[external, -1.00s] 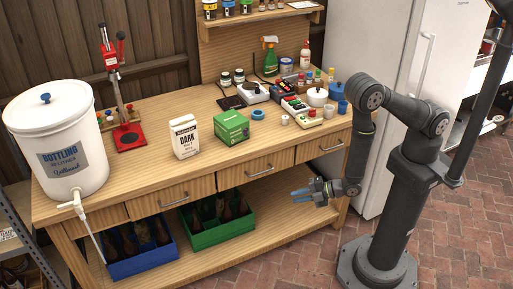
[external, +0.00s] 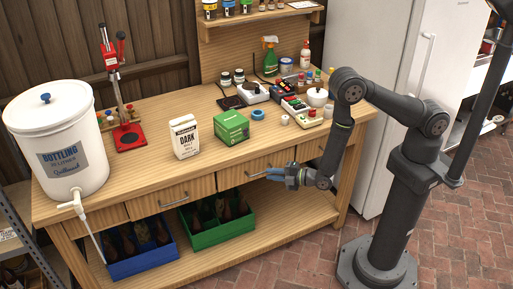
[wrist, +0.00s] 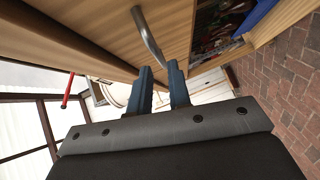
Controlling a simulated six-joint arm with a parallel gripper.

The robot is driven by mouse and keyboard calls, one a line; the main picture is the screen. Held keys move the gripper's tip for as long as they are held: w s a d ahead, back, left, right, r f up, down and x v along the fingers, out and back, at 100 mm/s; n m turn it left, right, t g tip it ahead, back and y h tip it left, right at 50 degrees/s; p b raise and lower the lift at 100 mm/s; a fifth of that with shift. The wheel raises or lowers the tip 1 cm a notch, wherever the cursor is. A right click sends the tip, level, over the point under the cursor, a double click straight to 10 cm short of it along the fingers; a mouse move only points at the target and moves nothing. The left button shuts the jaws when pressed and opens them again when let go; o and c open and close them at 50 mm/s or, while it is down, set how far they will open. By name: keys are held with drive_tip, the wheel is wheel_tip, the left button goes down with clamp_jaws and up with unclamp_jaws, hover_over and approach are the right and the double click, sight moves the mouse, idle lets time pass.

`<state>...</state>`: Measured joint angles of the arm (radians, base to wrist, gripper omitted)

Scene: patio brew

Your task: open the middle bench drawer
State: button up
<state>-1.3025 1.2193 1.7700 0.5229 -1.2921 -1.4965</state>
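The wooden bench has a row of drawers with metal bar handles. The drawer (external: 232,180) near the middle of the bench front appears shut, and my gripper (external: 268,175) is in front of its right part. In the wrist view its curved metal handle (wrist: 147,36) runs down towards my gripper (wrist: 159,68). The blue fingers are apart, with the handle's end at or just beyond the gap between their tips. I cannot tell whether they touch it. My gripper partly hides the drawer front in the external view.
A shut drawer (external: 165,204) lies to the left. A green crate (external: 216,236) and a blue crate (external: 145,263) of bottles stand on the lower shelf (external: 275,226). A white bucket (external: 60,140) stands on the benchtop. The brick floor in front is clear.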

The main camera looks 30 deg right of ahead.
drive_tip(key=x, duration=0.5)
drive_tip(key=shift+w+a, duration=0.1)
drive_tip(key=shift+w, duration=0.05)
clamp_jaws()
